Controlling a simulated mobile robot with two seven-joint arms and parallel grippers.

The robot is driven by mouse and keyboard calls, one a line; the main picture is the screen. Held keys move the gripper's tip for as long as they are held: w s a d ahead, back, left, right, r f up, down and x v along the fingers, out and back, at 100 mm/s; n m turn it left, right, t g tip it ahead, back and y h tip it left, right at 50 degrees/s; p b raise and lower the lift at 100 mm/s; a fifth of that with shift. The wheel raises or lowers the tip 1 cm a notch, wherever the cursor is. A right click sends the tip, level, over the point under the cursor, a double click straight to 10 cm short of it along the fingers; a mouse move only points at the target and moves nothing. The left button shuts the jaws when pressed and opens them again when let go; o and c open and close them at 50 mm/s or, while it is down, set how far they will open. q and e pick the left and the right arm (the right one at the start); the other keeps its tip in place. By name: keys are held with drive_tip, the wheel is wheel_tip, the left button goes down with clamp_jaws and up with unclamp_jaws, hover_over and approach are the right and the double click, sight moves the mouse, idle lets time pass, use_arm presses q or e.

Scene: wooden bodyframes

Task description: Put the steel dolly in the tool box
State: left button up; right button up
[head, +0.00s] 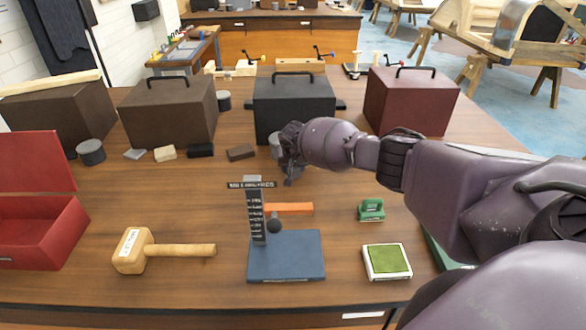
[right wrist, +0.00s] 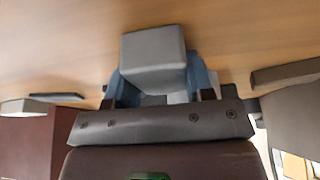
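The tool box is taken to be the open red box (head: 35,235) at the left edge of the head view, with its lid raised. My right gripper (head: 290,165) is over the middle of the table, in front of the black handled box. In the right wrist view a grey metal block (right wrist: 153,62), which looks like the steel dolly, sits between my two fingers, with a finger against each side. In the head view the hand mostly hides it, and its height above the table is hard to judge. My left gripper is not in view.
Black (head: 293,105), brown (head: 165,112) and dark red (head: 405,102) handled boxes stand behind. A wooden mallet (head: 132,250), a blue-based stand (head: 286,258) and a green pad (head: 387,261) lie in front. Small blocks, including a brown one (head: 240,152), lie between gripper and red box.

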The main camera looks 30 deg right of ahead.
clamp_jaws()
drive_tip(key=shift+w, duration=0.1)
drive_tip(key=shift+r, duration=0.15)
